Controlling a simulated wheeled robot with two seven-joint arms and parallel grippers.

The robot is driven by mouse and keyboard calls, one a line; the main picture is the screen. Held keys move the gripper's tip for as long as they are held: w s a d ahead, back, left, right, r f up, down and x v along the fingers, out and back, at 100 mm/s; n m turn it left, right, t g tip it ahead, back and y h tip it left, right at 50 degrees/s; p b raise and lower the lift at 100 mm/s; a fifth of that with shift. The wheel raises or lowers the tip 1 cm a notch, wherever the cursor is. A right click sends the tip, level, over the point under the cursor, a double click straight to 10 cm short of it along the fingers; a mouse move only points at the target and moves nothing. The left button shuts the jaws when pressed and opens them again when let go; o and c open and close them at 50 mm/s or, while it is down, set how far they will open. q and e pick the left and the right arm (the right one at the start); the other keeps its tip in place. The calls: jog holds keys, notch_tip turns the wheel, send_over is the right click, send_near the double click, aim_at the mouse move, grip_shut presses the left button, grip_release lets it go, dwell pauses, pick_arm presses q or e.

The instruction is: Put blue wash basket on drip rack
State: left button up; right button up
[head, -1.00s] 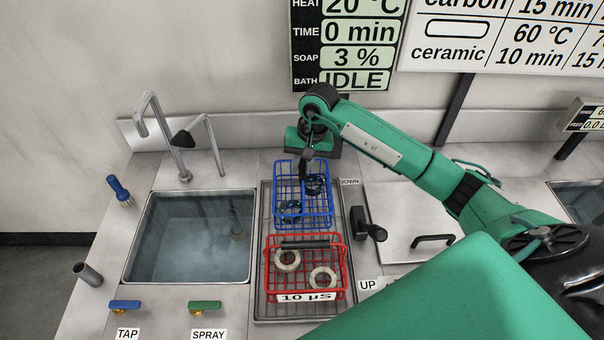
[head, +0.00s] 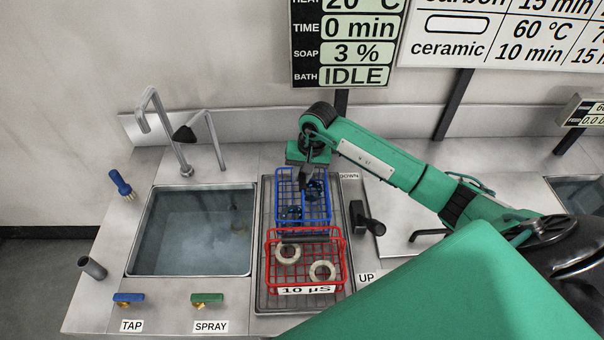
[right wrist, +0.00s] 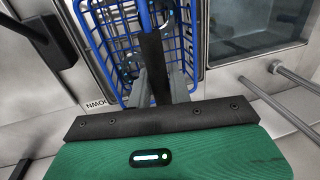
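The blue wash basket (head: 328,203) is a wire basket with dark ring-shaped parts inside. It is over the far half of the drip rack (head: 263,235), a long grey tray, behind the red basket. My right gripper (head: 306,180) is at the blue basket's top. In the right wrist view, its fingers (right wrist: 160,82) close on the dark handle of the blue basket (right wrist: 95,45). Whether the basket's bottom touches the rack is hard to tell. My left gripper is not in view.
The red basket (head: 345,262), with pale rings, occupies the near half of the rack, close to the blue one. A water-filled sink (head: 190,235) lies left. A black lever (head: 368,224) between UP and DOWN labels stands right. A brush (head: 121,185) lies left of the sink.

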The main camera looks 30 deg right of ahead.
jog(key=o, duration=0.3)
jog(key=shift+r, duration=0.1)
jog(key=shift+r, duration=0.15)
notch_tip(320, 180, up, 12)
jog(key=s+d+b, duration=0.1)
jog(key=d+b, duration=0.1)
jog(key=b, duration=0.2)
jog(key=shift+f+b, duration=0.2)
jog(key=shift+b, duration=0.1)
